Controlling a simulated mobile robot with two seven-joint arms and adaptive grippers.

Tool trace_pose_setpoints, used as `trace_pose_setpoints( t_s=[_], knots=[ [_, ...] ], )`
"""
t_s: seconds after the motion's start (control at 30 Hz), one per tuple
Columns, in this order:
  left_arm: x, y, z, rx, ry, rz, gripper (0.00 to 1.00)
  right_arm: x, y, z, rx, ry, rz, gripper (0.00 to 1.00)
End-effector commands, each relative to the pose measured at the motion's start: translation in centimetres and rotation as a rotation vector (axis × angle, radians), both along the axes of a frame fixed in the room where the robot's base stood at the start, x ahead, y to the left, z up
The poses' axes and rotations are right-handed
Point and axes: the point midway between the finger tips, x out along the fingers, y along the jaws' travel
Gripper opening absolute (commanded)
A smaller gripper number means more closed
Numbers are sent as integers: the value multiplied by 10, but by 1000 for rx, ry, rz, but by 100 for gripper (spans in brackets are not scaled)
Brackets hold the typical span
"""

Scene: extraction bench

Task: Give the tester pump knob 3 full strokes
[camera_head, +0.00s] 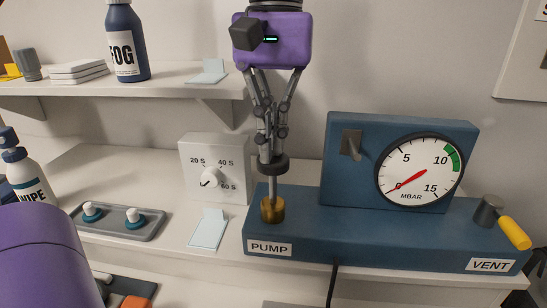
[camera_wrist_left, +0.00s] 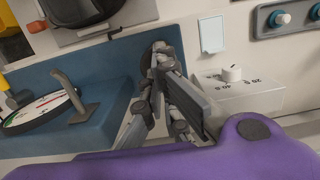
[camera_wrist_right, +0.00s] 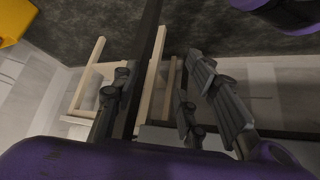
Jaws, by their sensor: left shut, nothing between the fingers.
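The blue tester (camera_head: 355,235) stands on the bench, with a PUMP label at its left. The dark round pump knob (camera_head: 282,166) sits on a raised metal rod above a brass collar (camera_head: 272,211). My left gripper (camera_head: 266,156) points straight down with its fingers closed, directly over the knob; its tips appear to meet the knob's top. The left wrist view shows these fingers (camera_wrist_left: 158,62) too, partly hiding the knob. The gauge (camera_head: 420,172) needle points at about 0. My right gripper (camera_wrist_right: 150,95) is away from the tester, its fingers apart and empty.
A white timer box (camera_head: 214,165) stands left of the pump. A grey tray (camera_head: 118,221) with two teal-and-white pieces lies farther left. A yellow-handled vent valve (camera_head: 513,232) is at the tester's right end. A shelf with a FOG bottle (camera_head: 126,42) hangs behind.

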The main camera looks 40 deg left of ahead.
Motion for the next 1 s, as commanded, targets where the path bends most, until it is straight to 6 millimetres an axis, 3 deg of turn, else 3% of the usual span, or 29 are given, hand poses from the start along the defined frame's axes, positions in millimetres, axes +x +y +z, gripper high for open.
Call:
trace_pose_setpoints(
  t_s=[0.37,0.57,0.8,1.0],
  knots=[
    [0,0,-51,-3,8,-2,0,-18,0,-33,1,39,-1,40],
    [1,1,-45,-1,5,1,0,-13,1,-29,1,29,1,40],
    [24,15,-36,0,5,4,0,-7,2,-29,3,20,3,40],
    [26,16,-35,0,4,1,0,-8,2,-29,3,21,3,40]
  ],
)
